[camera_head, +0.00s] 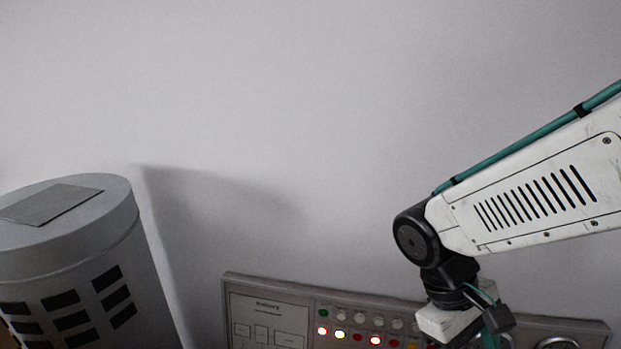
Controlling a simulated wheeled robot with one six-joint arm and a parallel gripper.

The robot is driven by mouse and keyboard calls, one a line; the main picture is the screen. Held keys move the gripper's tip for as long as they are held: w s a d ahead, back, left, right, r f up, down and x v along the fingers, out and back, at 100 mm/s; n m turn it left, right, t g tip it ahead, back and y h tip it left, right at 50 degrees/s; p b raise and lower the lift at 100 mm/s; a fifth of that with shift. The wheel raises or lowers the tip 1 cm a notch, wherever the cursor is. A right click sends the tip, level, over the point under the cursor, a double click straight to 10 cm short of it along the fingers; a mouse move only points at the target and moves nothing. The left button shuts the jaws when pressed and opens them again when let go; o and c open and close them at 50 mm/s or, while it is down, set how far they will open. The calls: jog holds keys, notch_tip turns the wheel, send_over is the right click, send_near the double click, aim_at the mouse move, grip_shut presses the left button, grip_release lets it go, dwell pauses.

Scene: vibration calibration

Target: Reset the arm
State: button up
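My white arm (530,190) comes in from the right edge and runs down and left to a black joint (415,238). From that joint a dark wrist drops to a white block with dark parts, the visible end of my arm and part of my gripper (447,322), at the bottom edge. No fingertips show, so I cannot tell whether it is open or shut, or whether it holds anything. A teal cable (530,138) runs along the arm and down past the wrist.
A grey panel (225,297) with several round lights and buttons, some lit red or white, lies along the bottom, partly behind my wrist. A grey cylinder (75,255) with dark slots stands at the left. The pale wall area between cylinder and arm is clear.

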jog(key=s+d+r+m+t+y, duration=0.1)
jog(key=s+r+m+t+y, duration=0.1)
jog(key=r, duration=0.3)
jog(key=s+d+r+m+t+y, duration=0.1)
jog(key=d+r+m+t+y, duration=0.1)
jog(key=r, duration=0.3)
jog(key=shift+s+d+r+m+t, duration=0.15)
jog(key=shift+s+m+t, duration=0.2)
jog(key=shift+m+t, duration=0.2)
dwell(0.4)
